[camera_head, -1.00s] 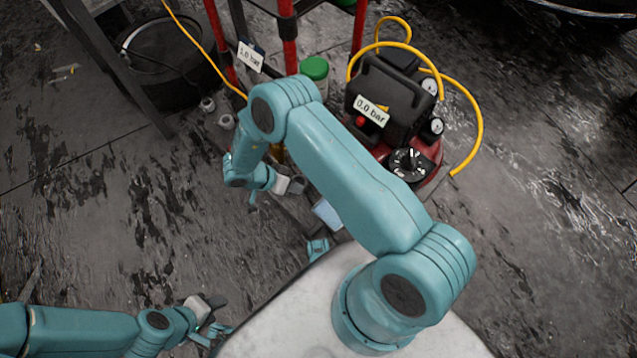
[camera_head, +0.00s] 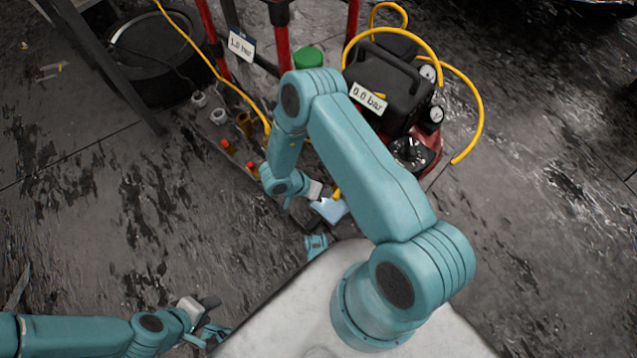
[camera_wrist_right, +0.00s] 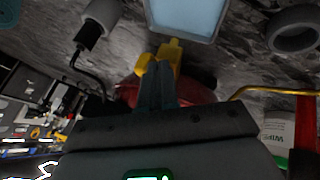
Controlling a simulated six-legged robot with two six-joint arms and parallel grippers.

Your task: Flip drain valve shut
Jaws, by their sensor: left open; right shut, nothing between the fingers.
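The compressor (camera_head: 395,85) has a black top, a red base and a 0.0 bar tag. A small yellow part (camera_head: 337,194), possibly the drain valve lever, shows beside a light-blue piece (camera_head: 331,211) in the head view. In the wrist view, a yellow part (camera_wrist_right: 165,56) lies just beyond my right fingertips; I cannot tell whether they touch. My right gripper (camera_wrist_right: 157,84) is shut and empty; its wrist shows near the light-blue piece in the head view. My left gripper (camera_head: 214,318) is open and empty at the lower left, over the floor.
Yellow hose (camera_head: 478,115) loops around the compressor. A green-lidded container (camera_head: 307,57) and red stand legs (camera_head: 281,45) are behind my right arm. Floor at right is open.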

